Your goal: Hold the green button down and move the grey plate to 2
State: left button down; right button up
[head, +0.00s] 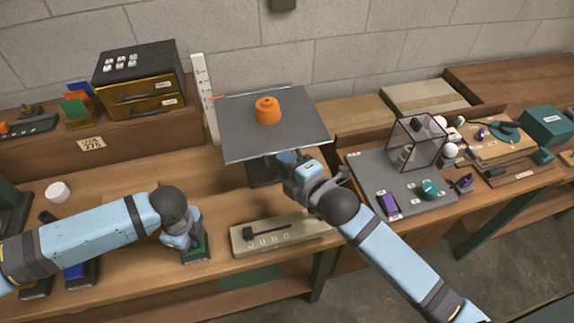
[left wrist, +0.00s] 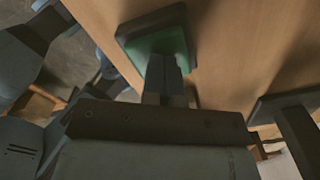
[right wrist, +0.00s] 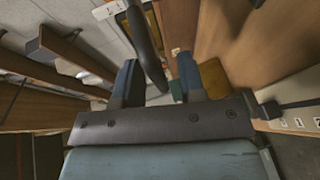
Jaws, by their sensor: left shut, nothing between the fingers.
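The grey plate (head: 245,140) is held level above the bench, with an orange weight (head: 267,110) on it. An upright white scale (head: 204,95) stands at its left back corner, with a red pointer beside it; its figures are too small to read. The green button (left wrist: 160,45) sits on a dark base on the bench. My left gripper (left wrist: 165,72) is shut and empty, its fingertips down against the button; in the head view it mostly hides the button. My right gripper (right wrist: 158,80) is open at the plate's front edge. A dark bar reaches between its fingers; contact is unclear.
A beige panel (head: 245,240) with a dark lever and number labels lies at the bench front, beneath my right arm. A grey mat (head: 365,170) with a clear case (head: 417,140) is to the right. A drawer cabinet (head: 140,75) stands back left.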

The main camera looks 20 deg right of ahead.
pick_arm(q)
jog(key=shift+s+f, duration=0.3)
pick_arm(e)
jog(key=v, duration=1.2)
jog(key=shift+r, duration=0.1)
